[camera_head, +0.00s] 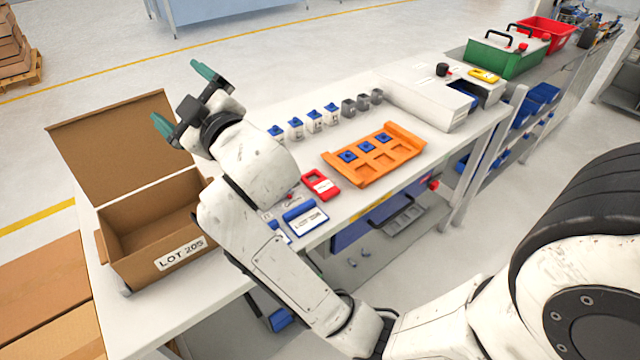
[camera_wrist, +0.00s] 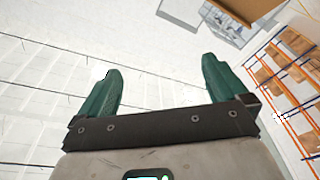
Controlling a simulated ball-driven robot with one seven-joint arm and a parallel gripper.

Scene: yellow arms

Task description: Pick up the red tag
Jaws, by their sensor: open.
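The red tag (camera_head: 321,185) lies flat on the white bench, near its front edge, left of the orange tray and just right of my arm in the head view. It has a white label area. My gripper (camera_head: 181,97) is raised above the bench, up and left of the tag, with its green fingers spread and nothing between them. In the wrist view my gripper (camera_wrist: 160,90) also shows open and empty, facing up toward the ceiling and shelving. The tag does not show in the wrist view.
An orange tray (camera_head: 363,178) holds blue pieces. A blue-and-white tag (camera_head: 305,217) lies close in front of the red tag. Small blue-topped containers (camera_head: 296,127) and grey cups stand behind. An open cardboard box (camera_head: 150,262) stands at the left. A white machine (camera_head: 425,100) is at the right.

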